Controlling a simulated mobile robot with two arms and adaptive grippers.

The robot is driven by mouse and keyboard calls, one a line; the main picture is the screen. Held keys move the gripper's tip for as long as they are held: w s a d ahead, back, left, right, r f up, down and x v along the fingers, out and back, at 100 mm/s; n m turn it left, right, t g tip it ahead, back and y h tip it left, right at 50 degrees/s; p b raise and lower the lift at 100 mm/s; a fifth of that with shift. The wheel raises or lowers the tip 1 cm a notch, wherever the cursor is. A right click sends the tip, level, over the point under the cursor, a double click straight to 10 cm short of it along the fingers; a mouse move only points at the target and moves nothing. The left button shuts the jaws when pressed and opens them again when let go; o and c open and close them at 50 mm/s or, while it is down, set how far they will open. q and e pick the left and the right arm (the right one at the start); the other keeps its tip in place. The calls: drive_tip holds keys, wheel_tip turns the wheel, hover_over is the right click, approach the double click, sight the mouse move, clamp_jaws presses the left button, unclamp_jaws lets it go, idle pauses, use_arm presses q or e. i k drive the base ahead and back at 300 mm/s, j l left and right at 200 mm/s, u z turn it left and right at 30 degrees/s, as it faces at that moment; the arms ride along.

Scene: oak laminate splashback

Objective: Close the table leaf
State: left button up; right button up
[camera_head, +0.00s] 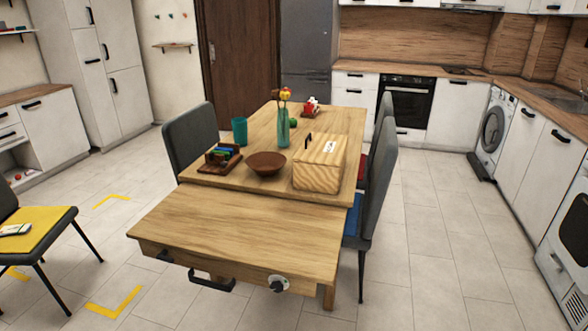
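The wooden dining table (213,191) stands in the middle of the head view. Its table leaf (240,225) sticks out from the near end, a little lower than the main top. The leaf's top is bare. A black bar handle (212,283) is on its front edge, with a small dark fitting (165,256) to the left and a round pale fitting with a dark centre (279,284) to the right. Neither of my grippers is in view.
A wooden box (319,172), brown bowl (266,164), dark organiser (220,159), teal cup (239,131) and vase (283,127) stand on the main top. Grey chairs (190,135) flank the table. A yellow-seated chair (38,241) is at left. Floor at right is clear.

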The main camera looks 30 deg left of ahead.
sight(260, 240)
drive_tip(key=u, duration=1.45)
